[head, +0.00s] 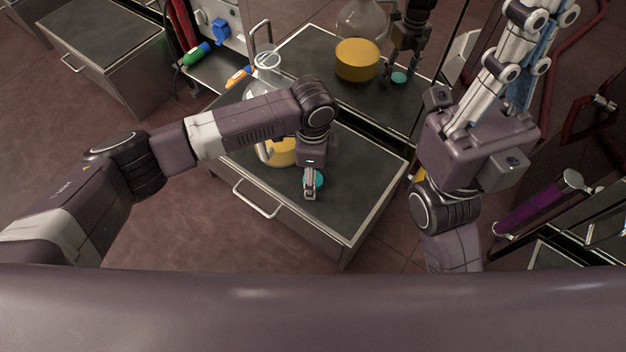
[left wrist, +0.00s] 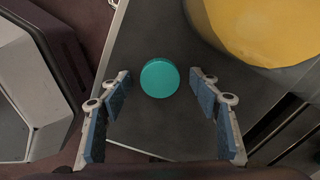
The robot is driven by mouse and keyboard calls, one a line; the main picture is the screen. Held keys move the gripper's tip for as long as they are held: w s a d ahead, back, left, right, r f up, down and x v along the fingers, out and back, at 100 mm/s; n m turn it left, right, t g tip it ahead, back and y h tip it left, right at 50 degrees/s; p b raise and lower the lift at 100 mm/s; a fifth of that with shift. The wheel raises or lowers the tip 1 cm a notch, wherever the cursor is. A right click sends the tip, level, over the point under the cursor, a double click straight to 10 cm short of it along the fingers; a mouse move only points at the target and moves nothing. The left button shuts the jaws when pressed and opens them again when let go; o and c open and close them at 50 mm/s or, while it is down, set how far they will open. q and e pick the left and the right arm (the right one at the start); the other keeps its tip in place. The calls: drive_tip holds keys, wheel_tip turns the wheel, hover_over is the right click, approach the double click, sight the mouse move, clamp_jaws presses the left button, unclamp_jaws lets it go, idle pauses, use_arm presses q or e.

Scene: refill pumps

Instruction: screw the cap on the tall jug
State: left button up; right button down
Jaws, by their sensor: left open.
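The tall jug (head: 267,60) is clear glass with yellow contents, on the near dark tabletop; my left arm hides its middle. Its yellow part (left wrist: 265,28) fills the upper right of the left wrist view. A round teal cap (head: 319,180) lies on the tabletop beside the jug, partly hidden by my left gripper (head: 310,192). In the left wrist view the cap (left wrist: 160,78) sits between the spread fingertips, with space on both sides. My left gripper is open and empty. My right gripper (head: 520,40) is raised at the right; its finger gap is unclear.
A wider glass jug with yellow contents (head: 357,60) stands on the far tabletop. Beside it, a dark gripper-like device (head: 407,45) hangs over another teal disc (head: 399,78). Green (head: 196,54) and orange (head: 238,76) tools lie behind. The tabletop right of the cap is clear.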

use_arm(q)
drive_tip(key=shift+c, duration=0.3)
drive_tip(key=c, duration=0.8)
drive_tip(key=shift+r, duration=0.1)
